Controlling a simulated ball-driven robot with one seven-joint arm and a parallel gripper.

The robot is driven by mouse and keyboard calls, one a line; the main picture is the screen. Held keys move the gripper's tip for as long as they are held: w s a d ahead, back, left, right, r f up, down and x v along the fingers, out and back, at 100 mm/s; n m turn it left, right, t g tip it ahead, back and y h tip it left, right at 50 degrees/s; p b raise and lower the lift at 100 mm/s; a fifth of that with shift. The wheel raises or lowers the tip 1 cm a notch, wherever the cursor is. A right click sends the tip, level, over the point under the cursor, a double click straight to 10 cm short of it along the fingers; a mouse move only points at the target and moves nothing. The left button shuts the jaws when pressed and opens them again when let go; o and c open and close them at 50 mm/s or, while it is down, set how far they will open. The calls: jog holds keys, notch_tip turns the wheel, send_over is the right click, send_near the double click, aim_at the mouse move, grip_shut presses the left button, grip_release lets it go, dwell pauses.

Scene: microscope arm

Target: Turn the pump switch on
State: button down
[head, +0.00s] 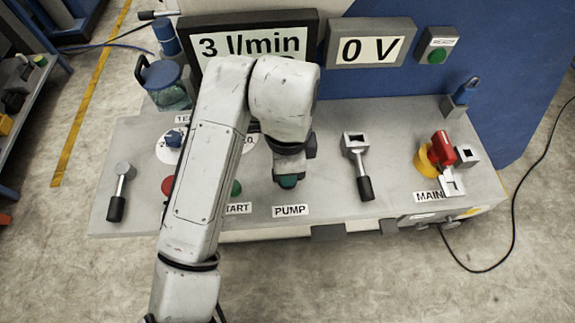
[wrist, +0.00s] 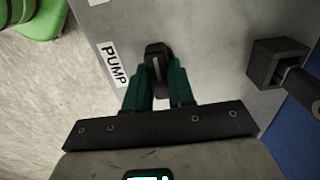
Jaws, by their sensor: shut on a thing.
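The pump switch (wrist: 157,56) is a black knob with a pale line on it, beside the PUMP label in the wrist view. My gripper (wrist: 160,80) has its two green fingers on either side of the knob, shut on it. In the head view my gripper (head: 288,181) is low over the panel, just behind the PUMP label (head: 290,211). My arm and gripper hide the switch there.
The grey panel (head: 325,190) carries a lever (head: 357,165) right of my gripper and a red-handled main switch (head: 442,150) further right. A green START button (head: 236,188) is close on the left. Displays behind read 3 l/min (head: 253,44) and 0 V (head: 370,49).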

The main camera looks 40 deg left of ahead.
jog(key=shift+s+d+f, duration=0.1)
jog(key=shift+f, duration=0.25)
jog(key=c, duration=1.2)
grip_release()
jog(key=shift+o, duration=1.2)
jog(key=shift+r, duration=0.1)
jog(key=shift+r, duration=0.1)
notch_tip(320, 180, up, 11)
jog(key=p, duration=0.2)
